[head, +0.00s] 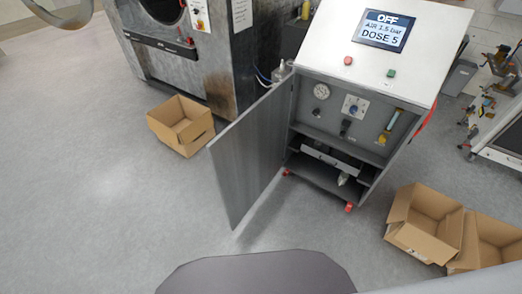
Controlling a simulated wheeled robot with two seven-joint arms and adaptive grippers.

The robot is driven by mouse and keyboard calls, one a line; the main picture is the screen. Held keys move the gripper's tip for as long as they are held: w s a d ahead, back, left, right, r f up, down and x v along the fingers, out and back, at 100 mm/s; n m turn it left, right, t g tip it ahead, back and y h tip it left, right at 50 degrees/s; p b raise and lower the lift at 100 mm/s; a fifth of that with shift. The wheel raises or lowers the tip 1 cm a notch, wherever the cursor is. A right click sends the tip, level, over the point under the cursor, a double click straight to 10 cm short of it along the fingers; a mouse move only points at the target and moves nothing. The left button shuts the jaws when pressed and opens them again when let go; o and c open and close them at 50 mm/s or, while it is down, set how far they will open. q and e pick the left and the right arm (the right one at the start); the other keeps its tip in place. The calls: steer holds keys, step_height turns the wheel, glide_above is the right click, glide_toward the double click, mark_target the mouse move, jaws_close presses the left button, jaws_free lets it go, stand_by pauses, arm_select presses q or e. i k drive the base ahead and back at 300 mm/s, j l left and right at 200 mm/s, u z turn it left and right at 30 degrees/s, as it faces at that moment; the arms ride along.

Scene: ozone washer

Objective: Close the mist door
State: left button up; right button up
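The mist door (250,152) is a flat grey metal panel hinged on the left front edge of a silver cabinet (312,150). It stands wide open, swung out toward me and to the left. Inside the cabinet I see a round gauge (321,91), a dial (354,106), a yellow-topped tube (391,119) and a lower shelf (330,178). The sloped top carries a screen (383,30) reading "OFF, AIR 1.5 bar, DOSE 5". Neither of my grippers is in view; a grey rounded part at the upper left may belong to my arm.
An open cardboard box (181,126) sits on the floor left of the door. Other open boxes (424,222) (488,241) stand at the right. A large metal machine (190,50) is behind on the left.

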mark_target(246, 158)
steer(key=i+j+z, duration=0.45)
steer(key=j, duration=0.2)
steer(key=i+j+z, duration=0.15)
steer(key=j+z, duration=0.3)
steer(key=j, duration=0.3)
steer(key=i+j+z, duration=0.15)
steer(key=j+z, duration=0.3)
steer(key=j, duration=0.35)
steer(key=j+z, duration=0.45)
steer(key=j, duration=0.4)
steer(key=k+j+z, duration=0.25)
steer(key=j, duration=0.4)
steer(key=k+j+z, duration=0.25)
steer(key=k+j, duration=0.25)
steer(key=k+j+z, duration=0.3)
steer(key=k+j, duration=0.15)
steer(key=j, duration=0.2)
